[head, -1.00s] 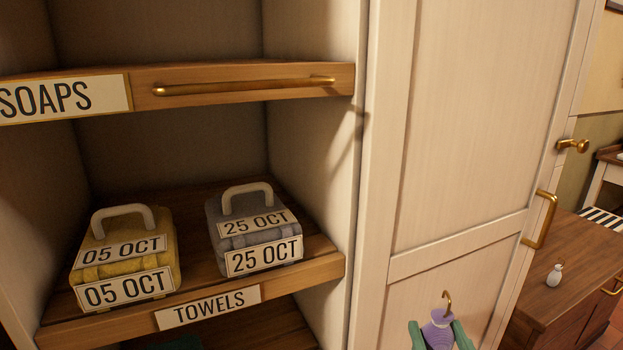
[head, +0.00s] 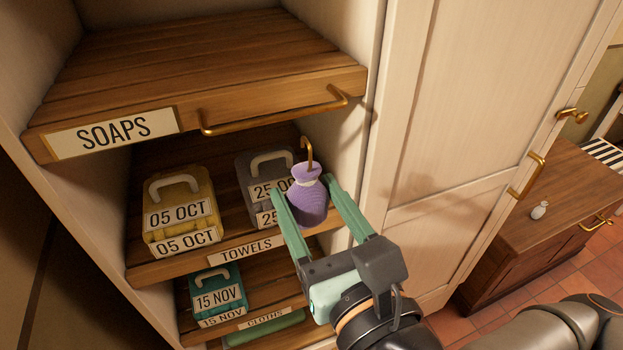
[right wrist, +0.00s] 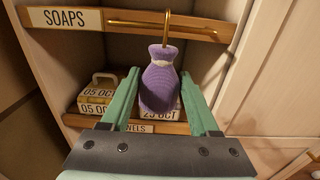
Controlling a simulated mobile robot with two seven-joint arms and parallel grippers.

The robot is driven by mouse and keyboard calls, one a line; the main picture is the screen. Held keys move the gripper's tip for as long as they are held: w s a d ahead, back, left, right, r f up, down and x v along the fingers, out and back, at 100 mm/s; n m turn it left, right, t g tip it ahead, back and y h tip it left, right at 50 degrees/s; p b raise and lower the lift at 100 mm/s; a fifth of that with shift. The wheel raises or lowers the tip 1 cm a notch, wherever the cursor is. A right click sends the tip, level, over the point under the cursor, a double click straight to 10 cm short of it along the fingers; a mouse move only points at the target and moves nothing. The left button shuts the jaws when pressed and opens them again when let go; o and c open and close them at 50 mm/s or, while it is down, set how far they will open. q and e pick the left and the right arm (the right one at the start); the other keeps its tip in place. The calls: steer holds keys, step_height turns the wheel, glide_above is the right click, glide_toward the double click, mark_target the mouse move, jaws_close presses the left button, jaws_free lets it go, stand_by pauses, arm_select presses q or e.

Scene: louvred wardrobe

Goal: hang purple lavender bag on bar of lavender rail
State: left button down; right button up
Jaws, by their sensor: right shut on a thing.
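The purple lavender bag (head: 307,200) has a pale tie at its neck and a brass hook (head: 307,152) on top. My right gripper (head: 305,205) is shut on the bag and holds it upright in front of the towels shelf. The bag also shows between the green fingers in the right wrist view (right wrist: 159,85). The brass bar (head: 275,112) runs along the front edge of the soaps shelf; in the head view the hook is below its right part, apart from it. In the right wrist view the hook top overlaps the bar (right wrist: 150,27); contact cannot be told. My left gripper is not in view.
A yellow bundle (head: 180,208) and a grey bundle (head: 255,175), partly hidden by the bag, sit on the towels shelf. A teal bundle (head: 218,290) is below. The soaps shelf (head: 210,60) is bare where seen. The white wardrobe door (head: 460,110) stands at the right.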

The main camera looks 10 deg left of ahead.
steer(key=shift+f+b+x, duration=0.2)
steer(key=shift+b+x, duration=1.05)
steer(key=shift+b, duration=0.05)
steer(key=shift+w+a+r, duration=0.15)
steer(key=shift+w+a, duration=0.05)
steer(key=shift+w, duration=0.05)
steer(key=shift+f+b+x, duration=0.25)
steer(key=shift+b+x, duration=0.05)
steer(key=shift+x, duration=1.15)
steer(key=shift+f+b+x, duration=0.2)
steer(key=shift+b+x, duration=0.05)
steer(key=shift+x, duration=1.2)
steer(key=o, duration=1.4)
steer(key=shift+o, duration=0.2)
